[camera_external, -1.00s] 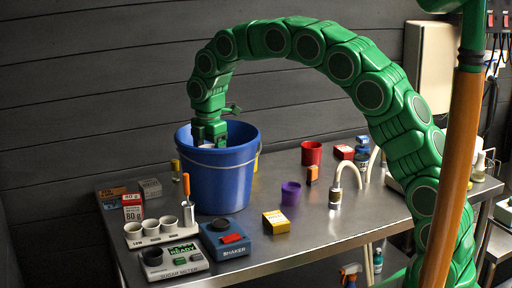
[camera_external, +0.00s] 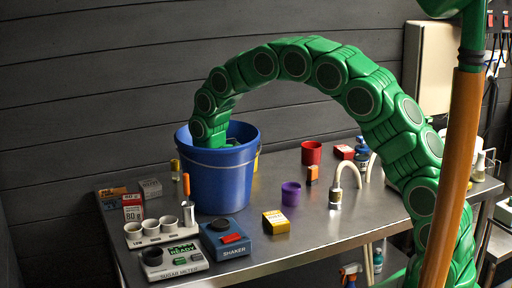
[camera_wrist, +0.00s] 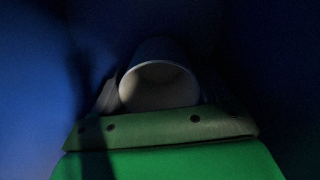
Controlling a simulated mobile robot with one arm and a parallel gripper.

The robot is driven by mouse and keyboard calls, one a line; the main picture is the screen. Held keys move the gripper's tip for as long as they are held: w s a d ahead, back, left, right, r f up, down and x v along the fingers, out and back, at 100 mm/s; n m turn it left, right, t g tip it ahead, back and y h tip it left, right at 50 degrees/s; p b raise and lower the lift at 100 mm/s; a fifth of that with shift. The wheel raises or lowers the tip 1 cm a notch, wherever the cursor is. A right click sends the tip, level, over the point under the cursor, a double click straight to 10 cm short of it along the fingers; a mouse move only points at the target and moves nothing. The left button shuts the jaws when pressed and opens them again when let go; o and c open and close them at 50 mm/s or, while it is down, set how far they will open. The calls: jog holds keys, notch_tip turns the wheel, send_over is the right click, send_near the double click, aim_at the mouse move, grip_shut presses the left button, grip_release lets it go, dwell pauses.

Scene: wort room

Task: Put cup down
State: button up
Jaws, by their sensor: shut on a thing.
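A white cup (camera_wrist: 160,86) shows in the wrist view, its round mouth facing the camera. My gripper (camera_wrist: 158,100) is shut on the cup, with a finger at each side of it. Dark blue walls surround them in the wrist view. In the external view my arm reaches down into the large blue bucket (camera_external: 221,182) on the metal table, and the bucket's wall hides my gripper and the cup. It is too dark to tell whether the cup touches the bucket's bottom.
A sugar meter (camera_external: 176,262), a shaker (camera_external: 224,240) and a rack of small white cups (camera_external: 152,230) stand in front of the bucket. A purple cup (camera_external: 291,194), a yellow box (camera_external: 276,222) and a red cup (camera_external: 311,153) stand to its right. The table's front right is clear.

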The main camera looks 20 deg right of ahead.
jog(key=o, duration=0.8)
notch_tip(320, 180, up, 12)
jog(key=shift+r, duration=0.1)
dwell(0.4)
jog(key=shift+o, duration=1.2)
